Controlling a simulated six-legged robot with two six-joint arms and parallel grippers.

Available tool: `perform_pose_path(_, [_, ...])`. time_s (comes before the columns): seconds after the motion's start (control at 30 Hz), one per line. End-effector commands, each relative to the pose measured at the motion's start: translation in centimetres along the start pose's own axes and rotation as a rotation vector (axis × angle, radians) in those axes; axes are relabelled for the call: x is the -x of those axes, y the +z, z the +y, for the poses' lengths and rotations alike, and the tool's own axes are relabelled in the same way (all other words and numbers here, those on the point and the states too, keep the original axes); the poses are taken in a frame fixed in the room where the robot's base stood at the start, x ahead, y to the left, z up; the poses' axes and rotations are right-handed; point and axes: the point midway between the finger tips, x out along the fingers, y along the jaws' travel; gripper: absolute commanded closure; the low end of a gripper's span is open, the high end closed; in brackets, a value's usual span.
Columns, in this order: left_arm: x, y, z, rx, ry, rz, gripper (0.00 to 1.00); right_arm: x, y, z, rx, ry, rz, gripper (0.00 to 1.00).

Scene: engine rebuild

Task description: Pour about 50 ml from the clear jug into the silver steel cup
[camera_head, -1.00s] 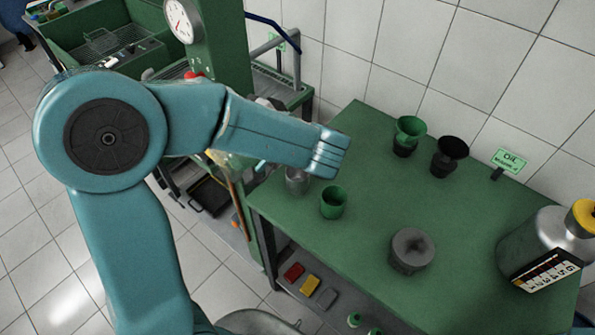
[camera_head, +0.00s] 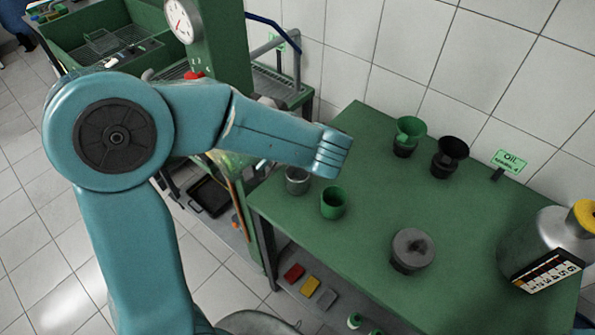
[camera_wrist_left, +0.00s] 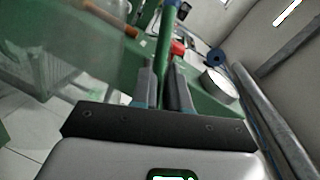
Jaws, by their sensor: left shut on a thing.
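The silver steel cup (camera_head: 297,180) stands on the near left corner of the green table, just below my left forearm in the head view. My left arm reaches over it from the left, and its fingers are hidden there. In the left wrist view my left gripper (camera_wrist_left: 163,68) is shut on a narrow green upright part, apparently the jug's handle. The clear jug (camera_wrist_left: 75,50) seems to be the see-through surface at the left of that view.
A green cup (camera_head: 333,203) stands close beside the steel cup. Green (camera_head: 408,136) and black (camera_head: 449,157) funnel-topped vessels, a grey lidded pot (camera_head: 411,250) and a large metal container (camera_head: 545,245) stand on the green table (camera_head: 375,195). The table's middle is clear.

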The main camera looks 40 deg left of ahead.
Motion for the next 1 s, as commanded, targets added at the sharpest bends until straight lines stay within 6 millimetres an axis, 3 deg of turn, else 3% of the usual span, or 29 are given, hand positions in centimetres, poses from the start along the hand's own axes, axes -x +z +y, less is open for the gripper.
perform_pose_path(1.0, [0.5,-1.4,1.5,-0.093,-0.042,-0.003,1.00,2.2,0.0,-0.8,0.000,0.000,0.000,0.57])
